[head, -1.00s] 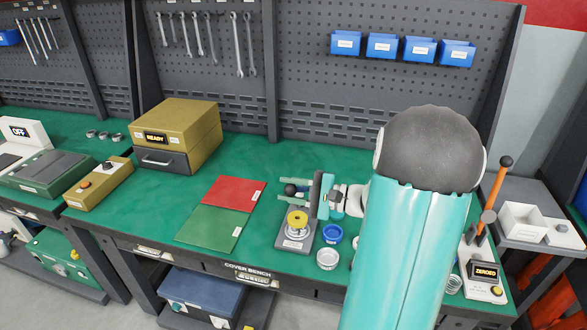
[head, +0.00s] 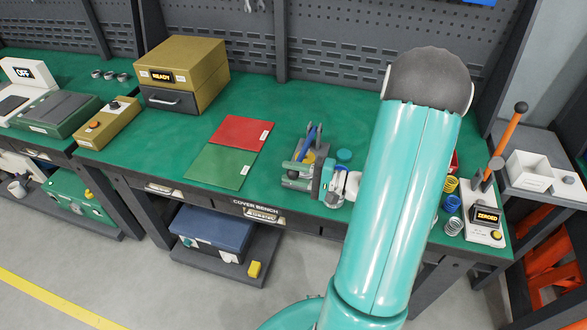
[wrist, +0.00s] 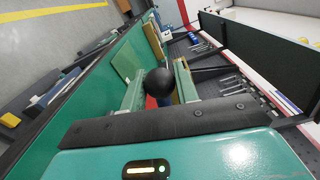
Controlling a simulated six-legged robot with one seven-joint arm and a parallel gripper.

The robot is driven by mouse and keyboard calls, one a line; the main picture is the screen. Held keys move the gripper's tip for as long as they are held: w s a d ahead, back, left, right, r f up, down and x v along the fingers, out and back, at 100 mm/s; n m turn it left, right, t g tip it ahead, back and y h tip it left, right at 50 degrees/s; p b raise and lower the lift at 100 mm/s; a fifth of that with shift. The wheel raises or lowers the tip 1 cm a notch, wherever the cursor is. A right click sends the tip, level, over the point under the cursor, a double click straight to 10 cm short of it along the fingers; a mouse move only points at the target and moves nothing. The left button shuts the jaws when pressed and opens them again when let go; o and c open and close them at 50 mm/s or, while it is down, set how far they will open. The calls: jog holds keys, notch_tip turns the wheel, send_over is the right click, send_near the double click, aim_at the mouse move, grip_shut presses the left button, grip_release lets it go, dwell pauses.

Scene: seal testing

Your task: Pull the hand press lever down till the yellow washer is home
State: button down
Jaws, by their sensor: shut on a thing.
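The hand press (head: 326,147) stands on the green bench, with a blue bar (head: 312,135) slanting up at it that looks like its lever arm. The yellow washer (head: 309,157) shows only in part behind my gripper, so how it sits on its seat is hidden. My gripper (head: 288,175) is low at the front of the press. In the wrist view its two fingers lie on either side of a round black knob (wrist: 159,82), and it is shut on this lever knob.
A red and green mat (head: 228,152) lies left of the press. A gold box (head: 182,72) reading READY stands behind it. My arm hides the bench between.

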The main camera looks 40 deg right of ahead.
jog(key=c, duration=1.1)
grip_release()
jog(key=v, duration=1.3)
jog(key=shift+s+d, duration=0.2)
jog(key=shift+s, duration=0.15)
